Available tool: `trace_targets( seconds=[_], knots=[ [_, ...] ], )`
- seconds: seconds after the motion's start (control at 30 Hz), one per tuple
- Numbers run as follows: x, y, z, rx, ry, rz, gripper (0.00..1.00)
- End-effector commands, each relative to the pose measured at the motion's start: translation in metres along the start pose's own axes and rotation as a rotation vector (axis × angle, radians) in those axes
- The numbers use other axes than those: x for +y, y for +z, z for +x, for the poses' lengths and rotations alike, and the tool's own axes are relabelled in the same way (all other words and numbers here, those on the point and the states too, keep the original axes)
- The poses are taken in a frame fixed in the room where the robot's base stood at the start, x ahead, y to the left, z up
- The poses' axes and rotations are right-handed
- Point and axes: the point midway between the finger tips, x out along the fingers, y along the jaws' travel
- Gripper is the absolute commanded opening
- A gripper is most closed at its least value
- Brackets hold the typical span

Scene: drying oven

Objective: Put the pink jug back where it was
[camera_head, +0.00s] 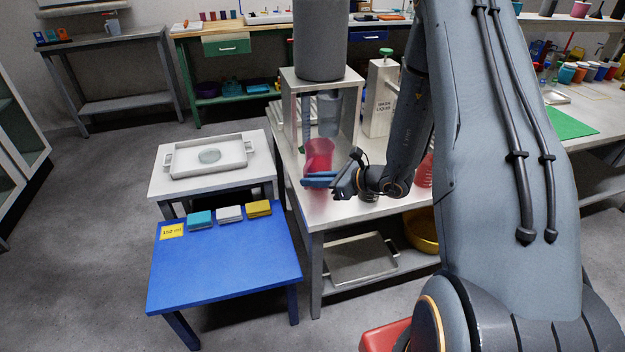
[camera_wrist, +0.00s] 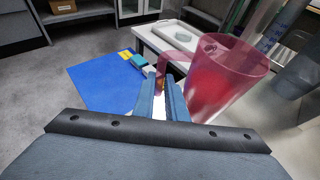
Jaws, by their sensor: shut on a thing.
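The pink see-through jug (camera_head: 319,155) is upright over the front part of the white table (camera_head: 345,210), just in front of the grey stand. My gripper (camera_head: 320,181) reaches it from the right, with its blue fingers in front of the jug. In the wrist view the jug (camera_wrist: 228,78) stands to the right of my gripper (camera_wrist: 160,100), and its handle (camera_wrist: 172,62) runs between the fingers. The fingers are shut on the handle. I cannot tell whether the jug's base touches the table.
The grey stand (camera_head: 287,110) holds a clear cylinder (camera_head: 328,112) behind the jug. A white "wash liquid" container (camera_head: 381,100) stands to the right. A blue table (camera_head: 225,260) with a yellow "150 ml" label (camera_head: 171,231) and a tray (camera_head: 207,168) on a side table lie left.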

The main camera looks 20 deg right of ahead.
Motion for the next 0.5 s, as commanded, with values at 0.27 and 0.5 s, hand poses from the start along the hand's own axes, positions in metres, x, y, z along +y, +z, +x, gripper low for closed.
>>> trace_targets(
  seconds=[0.27,0.5],
  knots=[
    [0.0,-0.0027,0.0011,0.0,0.0,0.001,0.22],
    [0.0,-0.0025,0.001,0.0,0.0,0.001,0.31]
  ],
)
